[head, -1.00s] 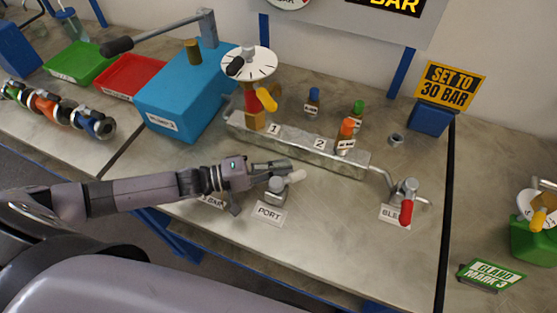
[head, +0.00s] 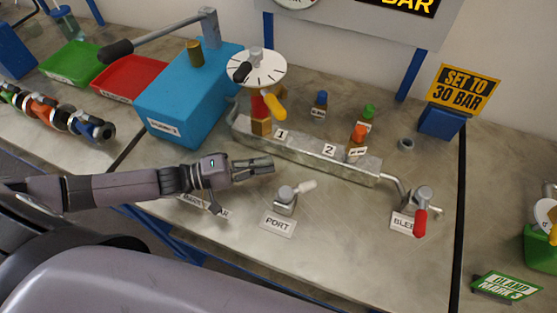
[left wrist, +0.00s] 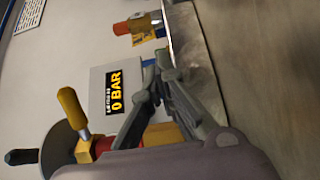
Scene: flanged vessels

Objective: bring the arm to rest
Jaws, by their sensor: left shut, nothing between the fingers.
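My left gripper (head: 268,165) is shut and empty above the bench in the head view. It is to the upper left of the port fitting (head: 286,197) with its white handle, and apart from it. In the left wrist view its fingers (left wrist: 160,65) come together at the tips, with nothing between them. My left arm (head: 110,187) reaches in from the left. My right gripper is not in view.
The metal manifold (head: 300,155) with numbered stations lies behind the gripper. A blue pump box (head: 185,98) with a lever stands behind the arm. A bleed valve (head: 421,203) with a red handle is at the right. Bare bench lies between port and bleed valve.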

